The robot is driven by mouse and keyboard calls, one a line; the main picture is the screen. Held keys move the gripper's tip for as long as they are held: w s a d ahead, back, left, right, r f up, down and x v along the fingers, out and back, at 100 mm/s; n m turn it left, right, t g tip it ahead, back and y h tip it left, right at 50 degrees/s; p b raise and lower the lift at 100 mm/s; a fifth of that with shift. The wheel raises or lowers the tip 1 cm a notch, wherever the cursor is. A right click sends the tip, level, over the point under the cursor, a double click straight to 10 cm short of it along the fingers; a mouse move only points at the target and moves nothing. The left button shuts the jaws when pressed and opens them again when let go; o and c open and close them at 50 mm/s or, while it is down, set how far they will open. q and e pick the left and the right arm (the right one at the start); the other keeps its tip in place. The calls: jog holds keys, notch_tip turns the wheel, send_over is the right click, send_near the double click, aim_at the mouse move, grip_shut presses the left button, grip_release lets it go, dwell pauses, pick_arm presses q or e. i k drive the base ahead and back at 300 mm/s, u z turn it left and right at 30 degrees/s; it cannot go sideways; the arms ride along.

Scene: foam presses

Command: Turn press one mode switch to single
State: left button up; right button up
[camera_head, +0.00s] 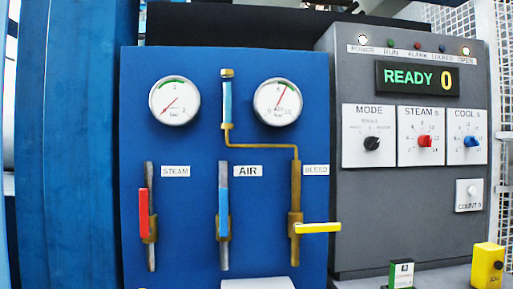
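The mode switch (372,144) is a black knob on a white plate (353,158) headed "MODE". It is on the grey control panel (365,210) at the right in the head view. Small position labels surround the knob, but they are too small to read with certainty. Which label the knob points to I cannot tell. The display (417,79) above it reads "READY 0" in green and yellow. Neither of my grippers is in view, and nothing visible touches the knob.
Right of the mode switch are a red steam knob (424,141) and a blue cool knob (470,141). A yellow valve handle (318,228) sticks out at the blue panel's (200,252) right edge. A green-and-white box (402,274) and a yellow box (488,267) stand below.

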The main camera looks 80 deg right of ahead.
aim_at(370, 143)
jog(key=z, duration=2.3)
